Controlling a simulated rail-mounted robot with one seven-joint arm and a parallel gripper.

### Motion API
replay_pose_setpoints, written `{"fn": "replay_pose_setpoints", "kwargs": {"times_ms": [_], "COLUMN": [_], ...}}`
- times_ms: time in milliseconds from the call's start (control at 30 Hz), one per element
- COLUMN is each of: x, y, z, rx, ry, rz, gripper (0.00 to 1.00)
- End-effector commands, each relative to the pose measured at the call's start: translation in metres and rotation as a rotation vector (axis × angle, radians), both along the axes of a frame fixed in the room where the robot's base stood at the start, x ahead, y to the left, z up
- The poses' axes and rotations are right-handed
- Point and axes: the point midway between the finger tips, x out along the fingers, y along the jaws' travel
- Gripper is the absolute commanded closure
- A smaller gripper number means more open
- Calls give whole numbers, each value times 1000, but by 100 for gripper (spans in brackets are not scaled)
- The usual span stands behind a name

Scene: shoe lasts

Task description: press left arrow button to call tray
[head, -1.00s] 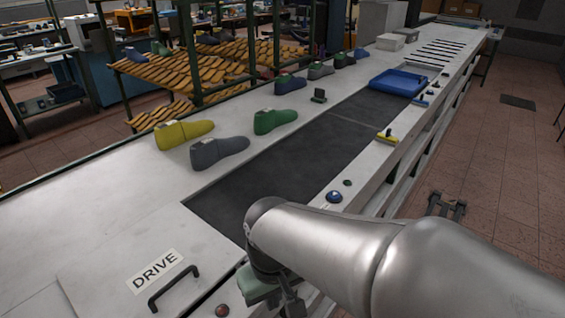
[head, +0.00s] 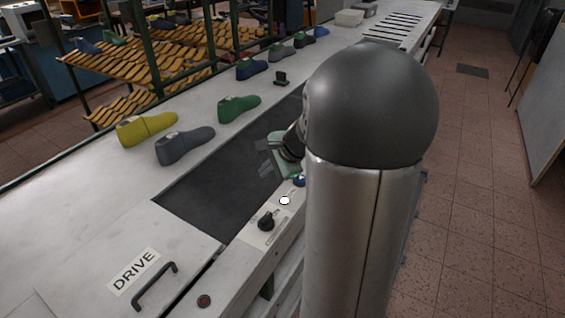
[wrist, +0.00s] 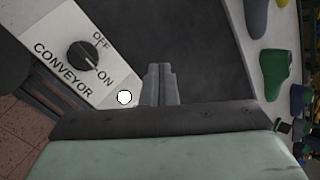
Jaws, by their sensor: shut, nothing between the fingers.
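No arrow mark is legible on any button. A white round button or lamp (head: 284,200) sits on the conveyor's front edge; it also shows in the wrist view (wrist: 124,97), just left of my fingers. A blue button (head: 299,181) lies beside it, partly behind my arm. My gripper (wrist: 159,84) is shut and empty, its fingertips over the dark belt. In the head view, my gripper (head: 265,157) is above the belt, partly hidden by my arm. The tray is not visible now.
A black CONVEYOR knob (wrist: 83,57) has its pointer toward ON. A red button (head: 204,300) and the DRIVE cover's handle (head: 155,287) are nearer. Yellow (head: 146,128), grey (head: 185,145) and green (head: 239,108) shoe lasts stand along the belt's far side.

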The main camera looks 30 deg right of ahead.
Motion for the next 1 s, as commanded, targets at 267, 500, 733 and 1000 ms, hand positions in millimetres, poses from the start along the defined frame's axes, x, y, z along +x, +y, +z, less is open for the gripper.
{"fn": "replay_pose_setpoints", "kwargs": {"times_ms": [267,500,733,1000], "x": [20,20,21,21], "y": [-110,-143,-144,-143], "z": [5,4,4,-1], "rx": [170,220,222,221], "ry": [-72,-98,-99,-99], "rz": [-425,-547,-552,-550], "gripper": [100,100,100,100]}}
